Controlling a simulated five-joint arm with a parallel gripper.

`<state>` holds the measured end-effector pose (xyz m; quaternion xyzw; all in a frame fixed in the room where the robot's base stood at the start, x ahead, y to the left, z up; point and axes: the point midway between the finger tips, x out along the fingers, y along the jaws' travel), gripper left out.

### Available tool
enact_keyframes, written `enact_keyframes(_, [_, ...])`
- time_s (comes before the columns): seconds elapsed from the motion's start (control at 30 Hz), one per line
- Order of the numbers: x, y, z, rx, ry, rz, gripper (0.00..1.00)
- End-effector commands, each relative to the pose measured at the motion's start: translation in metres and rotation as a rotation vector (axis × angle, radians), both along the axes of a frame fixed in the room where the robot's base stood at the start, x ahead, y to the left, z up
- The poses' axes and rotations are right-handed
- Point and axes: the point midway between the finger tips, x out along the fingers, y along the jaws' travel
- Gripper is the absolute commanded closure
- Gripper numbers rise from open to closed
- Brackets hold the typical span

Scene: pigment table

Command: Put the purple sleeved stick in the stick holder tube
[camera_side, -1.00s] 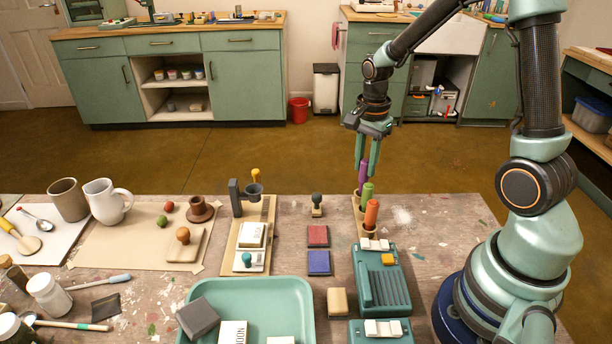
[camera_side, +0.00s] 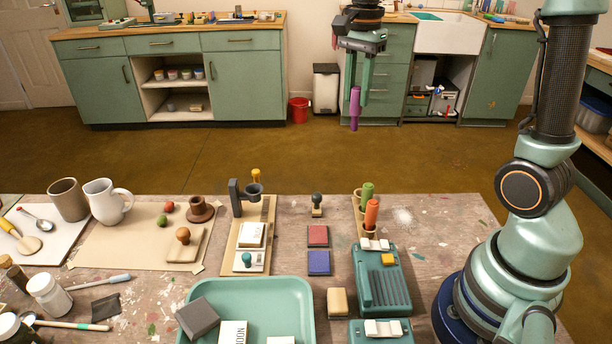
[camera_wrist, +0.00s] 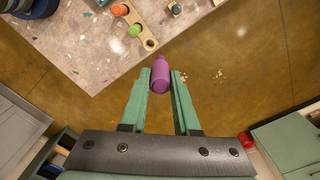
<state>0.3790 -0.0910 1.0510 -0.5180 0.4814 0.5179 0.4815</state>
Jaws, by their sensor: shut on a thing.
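The purple sleeved stick (camera_side: 355,103) hangs upright between the fingers of my gripper (camera_side: 357,92), high above and beyond the far edge of the table. In the wrist view the purple stick (camera_wrist: 160,75) shows end-on between the two green fingers of my gripper (camera_wrist: 162,88), which are shut on it. I cannot tell for sure. The stick is well apart from it, up and to the right in the side view.
A wooden rack (camera_wrist: 135,21) holds the green stick (camera_side: 367,194) and orange stick (camera_side: 371,214), with an open hole at its far end. A teal device (camera_side: 381,280), a teal tray (camera_side: 205,290) and ink pads (camera_side: 318,236) crowd the near table.

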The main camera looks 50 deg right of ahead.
Motion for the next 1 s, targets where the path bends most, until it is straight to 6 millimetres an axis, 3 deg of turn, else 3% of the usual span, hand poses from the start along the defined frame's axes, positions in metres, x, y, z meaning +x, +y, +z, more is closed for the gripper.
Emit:
enact_keyframes(0.1, [0.034,0.034,-0.012,0.001,0.005,0.102,1.0])
enact_keyframes(0.3, [0.083,0.104,-0.037,0.001,0.005,0.275,1.0])
enact_keyframes(0.5, [0.108,0.161,-0.059,0.0,0.003,0.395,1.0])
enact_keyframes(0.7, [0.115,0.188,-0.07,0.0,0.002,0.447,1.0])
enact_keyframes(1.0, [0.116,0.19,-0.089,0.0,0.002,0.452,1.0])
